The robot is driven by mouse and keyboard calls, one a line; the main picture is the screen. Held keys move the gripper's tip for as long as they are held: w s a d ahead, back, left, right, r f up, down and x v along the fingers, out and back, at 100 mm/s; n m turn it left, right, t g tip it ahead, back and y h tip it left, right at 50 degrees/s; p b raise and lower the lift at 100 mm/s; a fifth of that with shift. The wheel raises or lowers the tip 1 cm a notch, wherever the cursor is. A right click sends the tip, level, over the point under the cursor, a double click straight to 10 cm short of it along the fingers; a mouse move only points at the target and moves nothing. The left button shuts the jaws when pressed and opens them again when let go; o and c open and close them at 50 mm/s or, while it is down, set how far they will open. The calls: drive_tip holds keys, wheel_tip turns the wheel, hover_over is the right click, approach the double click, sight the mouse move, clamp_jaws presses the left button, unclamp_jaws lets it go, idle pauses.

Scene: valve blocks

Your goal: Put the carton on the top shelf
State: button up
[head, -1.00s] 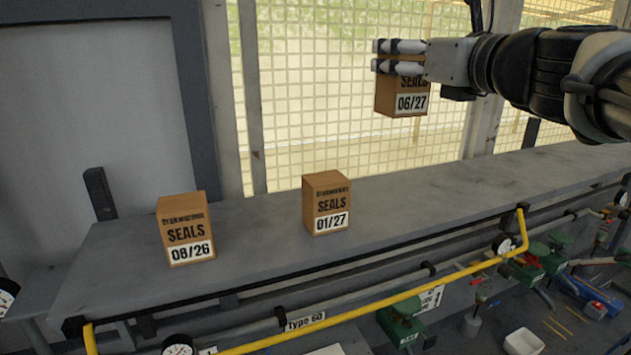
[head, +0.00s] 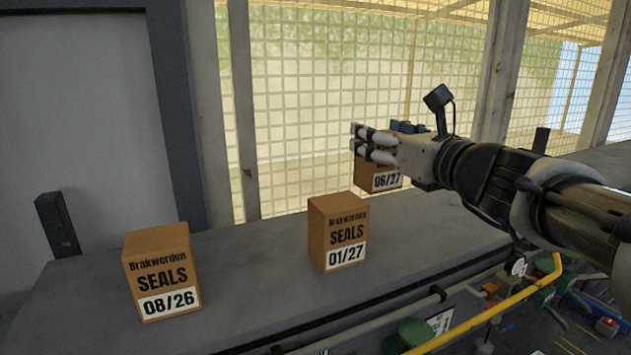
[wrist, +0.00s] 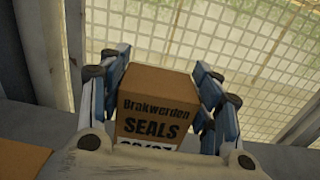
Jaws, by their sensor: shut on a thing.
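My gripper (head: 376,143) is shut on a brown carton (head: 386,181) labelled SEALS 06/27. In the wrist view the held carton (wrist: 157,105) sits upright between the fingers, its lower label cut off. In the head view the fingers hide much of its upper part. The held carton is above and behind the 01/27 carton, to its right in the picture; I cannot tell whether its base touches the shelf. The grey top shelf (head: 240,265) carries a carton marked 08/26 (head: 161,271) at the left and a carton marked 01/27 (head: 338,232) near the middle.
A wire mesh window (head: 300,110) and posts stand behind the shelf. A yellow pipe (head: 480,315) runs along below the shelf front. The shelf is bare between the two standing cartons. A brown surface (wrist: 20,160) shows at the lower left in the wrist view.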

sight(388, 178)
drive_tip(key=shift+f+b, duration=0.4)
drive_tip(key=shift+f, duration=2.8)
drive_tip(key=shift+s, duration=0.1)
drive_tip(key=shift+f, duration=0.15)
drive_tip(key=o, duration=1.4)
